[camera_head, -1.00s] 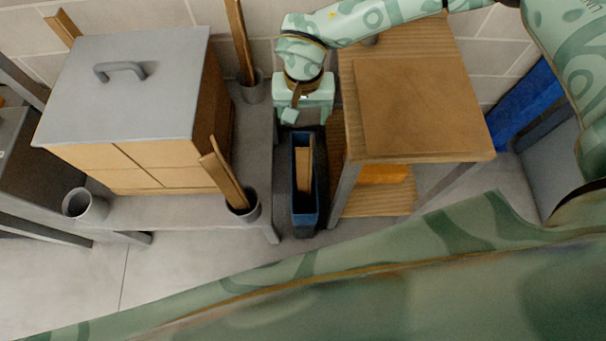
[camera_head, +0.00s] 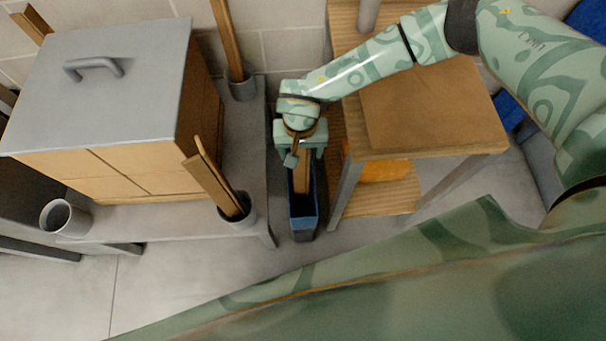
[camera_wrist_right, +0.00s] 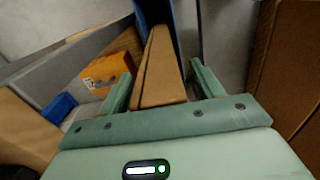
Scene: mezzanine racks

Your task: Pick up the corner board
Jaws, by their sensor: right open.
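A brown corner board (camera_head: 302,182) stands in a narrow blue bin (camera_head: 303,224) between the grey bench and the wooden rack. In the right wrist view the corner board (camera_wrist_right: 160,72) lies between the two fingers, its angled faces running up into the blue bin. My right gripper (camera_head: 304,162) is over the back part of the bin, pointing down at the board. In the right wrist view my right gripper (camera_wrist_right: 160,85) is open, with a finger on either side of the board and visible gaps. My left gripper is not in view.
A grey-lidded box (camera_head: 110,95) stands on the grey bench (camera_head: 150,220) at left. Similar boards stand in grey cups, one at the front (camera_head: 238,212) and one behind (camera_head: 243,88). The wooden rack (camera_head: 430,110) is close on the right, with an orange box (camera_head: 385,171) below.

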